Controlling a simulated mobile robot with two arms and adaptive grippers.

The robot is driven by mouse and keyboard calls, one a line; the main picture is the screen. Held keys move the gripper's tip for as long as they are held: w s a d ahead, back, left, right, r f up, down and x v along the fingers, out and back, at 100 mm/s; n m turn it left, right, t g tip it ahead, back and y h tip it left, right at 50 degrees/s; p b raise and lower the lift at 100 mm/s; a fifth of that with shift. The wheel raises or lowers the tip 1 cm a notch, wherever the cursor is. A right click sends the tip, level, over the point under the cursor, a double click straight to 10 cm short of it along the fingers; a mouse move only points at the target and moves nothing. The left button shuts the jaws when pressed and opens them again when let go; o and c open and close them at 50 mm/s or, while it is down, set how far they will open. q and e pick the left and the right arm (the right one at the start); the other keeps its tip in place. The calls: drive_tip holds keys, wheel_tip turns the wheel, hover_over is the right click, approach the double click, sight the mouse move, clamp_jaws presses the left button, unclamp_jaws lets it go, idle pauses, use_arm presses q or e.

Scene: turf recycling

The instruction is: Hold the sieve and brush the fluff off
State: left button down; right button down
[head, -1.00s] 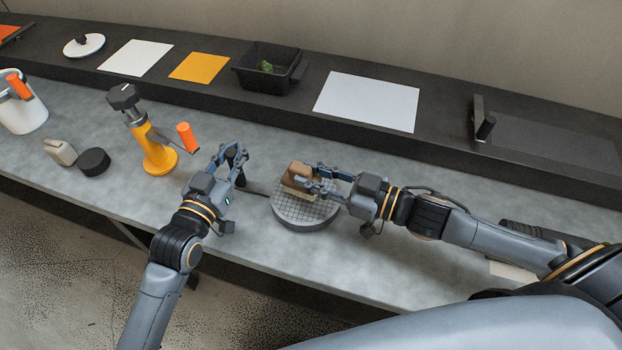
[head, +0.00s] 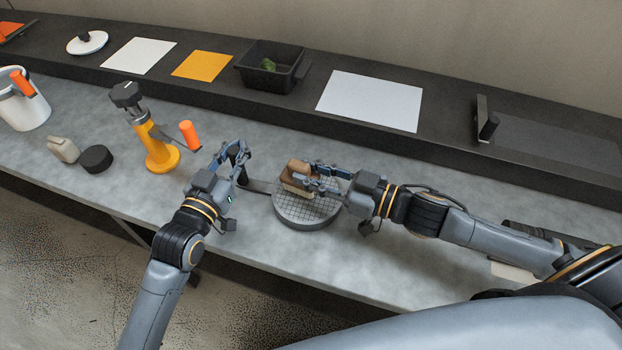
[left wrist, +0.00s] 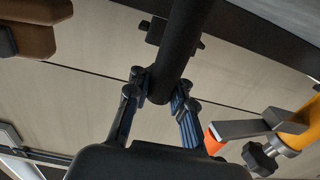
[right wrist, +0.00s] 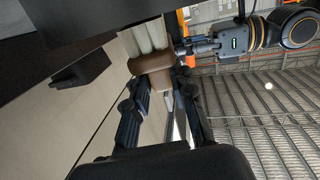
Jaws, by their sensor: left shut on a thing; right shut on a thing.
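The sieve (head: 307,216) is a round grey pan with a mesh top, and its flat handle runs left to a dark grip. My left gripper (head: 240,162) is shut on that grip; the left wrist view shows the black handle (left wrist: 180,50) between the fingers. The brush (head: 297,185) has a brown wooden body and pale bristles and is over the far left part of the mesh. My right gripper (head: 322,177) is shut on it; the brush (right wrist: 153,62) also shows in the right wrist view. I cannot make out fluff on the mesh.
A yellow stand with an orange-handled crank (head: 160,157) is left of my left gripper. A black puck (head: 96,159), a beige block (head: 63,149) and a white pot (head: 27,112) are further left. A black bin (head: 262,82) and sheets lie on the rear shelf.

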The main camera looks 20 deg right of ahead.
use_arm(q)
drive_tip(key=shift+r, duration=0.15)
use_arm(e)
drive_tip(key=shift+w+d, duration=0.5)
drive_tip(key=shift+w, duration=0.2)
drive_tip(key=s+a, duration=0.2)
drive_tip(key=s, duration=0.1)
drive_tip(key=shift+s+a, duration=0.15)
drive_tip(key=shift+s, duration=0.05)
drive_tip(key=shift+r, duration=0.15)
wheel_tip(320, 180, up, 8)
use_arm(q)
drive_tip(key=c, duration=1.1)
unclamp_jaws()
